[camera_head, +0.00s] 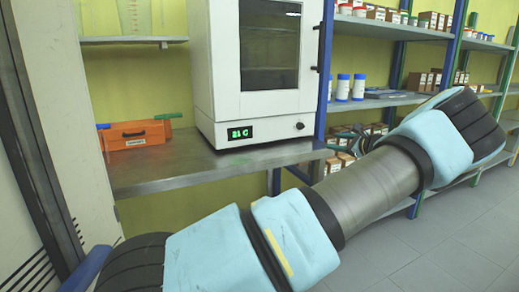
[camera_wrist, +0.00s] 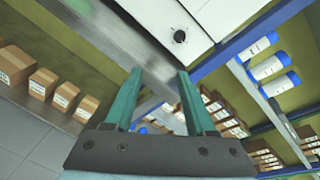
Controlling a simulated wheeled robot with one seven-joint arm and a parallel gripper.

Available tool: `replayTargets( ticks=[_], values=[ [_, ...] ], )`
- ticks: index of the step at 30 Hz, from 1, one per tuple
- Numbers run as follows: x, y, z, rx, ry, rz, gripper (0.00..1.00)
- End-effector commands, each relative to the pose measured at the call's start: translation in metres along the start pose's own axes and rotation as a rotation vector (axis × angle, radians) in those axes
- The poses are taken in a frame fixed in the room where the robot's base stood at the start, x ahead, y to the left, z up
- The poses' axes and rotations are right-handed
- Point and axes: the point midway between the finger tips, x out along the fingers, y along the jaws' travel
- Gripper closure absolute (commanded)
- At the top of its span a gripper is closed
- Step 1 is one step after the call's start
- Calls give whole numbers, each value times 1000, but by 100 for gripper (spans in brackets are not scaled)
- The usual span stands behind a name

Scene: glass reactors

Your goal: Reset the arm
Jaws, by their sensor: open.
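My gripper (camera_wrist: 157,100) shows in the wrist view with its two green fingers spread apart and nothing between them. In the head view my arm (camera_head: 375,187) stretches across the lower right, in pale blue covers with a bare metal section. My gripper cannot be made out clearly in the head view, where the arm covers that area.
A white oven (camera_head: 257,60) with a display reading 21 C stands on the steel bench (camera_head: 190,168). An orange toolbox (camera_head: 134,135) sits to its left. Shelves (camera_head: 390,101) with bottles and boxes stand behind my arm. Grey floor (camera_head: 440,262) is clear at lower right.

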Motion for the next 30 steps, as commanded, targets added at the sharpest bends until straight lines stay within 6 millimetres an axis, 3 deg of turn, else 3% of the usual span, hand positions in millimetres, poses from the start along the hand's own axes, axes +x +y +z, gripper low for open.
replayTargets(
  ticks=[7, 11, 16, 19, 24, 30],
  values=[
    [32, 39, 21, -86, 31, 129, 44],
    [52, 73, 37, -161, 56, 236, 44],
    [78, 140, 66, -324, 98, 440, 44],
    [85, 201, 91, -490, 130, 628, 44],
    [56, 289, 127, -820, 174, 937, 44],
    [-11, 352, 165, -1192, 174, 1214, 44]
  ],
)
